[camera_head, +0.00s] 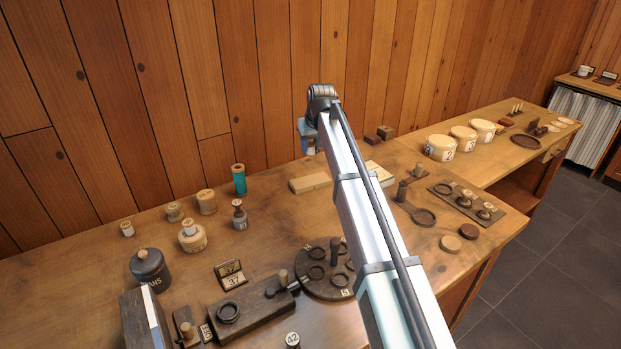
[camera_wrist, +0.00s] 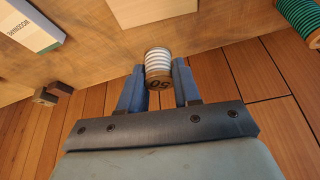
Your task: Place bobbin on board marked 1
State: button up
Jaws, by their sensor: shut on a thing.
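My gripper (camera_head: 309,133) is at the far side of the bench, above its surface near the wall. In the wrist view my gripper (camera_wrist: 159,92) has its blue fingers on either side of a bobbin (camera_wrist: 158,62), shut on it. The bobbin has wooden ends, pale striped thread and a number that looks like 50 on its near end. It also shows small below the fingers in the head view (camera_head: 311,150). I cannot make out which board is marked 1. A dark board with several pegs (camera_head: 444,202) lies at right; my arm hides part of the bench.
A round dark board with rings (camera_head: 319,288) lies front centre. A teal spool (camera_head: 239,178) and several wooden spools stand at left, near a dark jar (camera_head: 150,269). Numbered pale tubs (camera_head: 440,148) stand on the right bench. A pale block (camera_head: 310,183) lies near the gripper.

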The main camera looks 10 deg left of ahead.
notch_tip(320, 180, down, 10)
jog(key=shift+r, duration=0.15)
dwell(0.4)
jog(key=shift+f, duration=0.2)
jog(key=o, duration=1)
jog(key=shift+r, duration=0.15)
jog(key=v, duration=1.2)
jog(key=shift+r, duration=0.1)
jog(key=shift+a, duration=0.1)
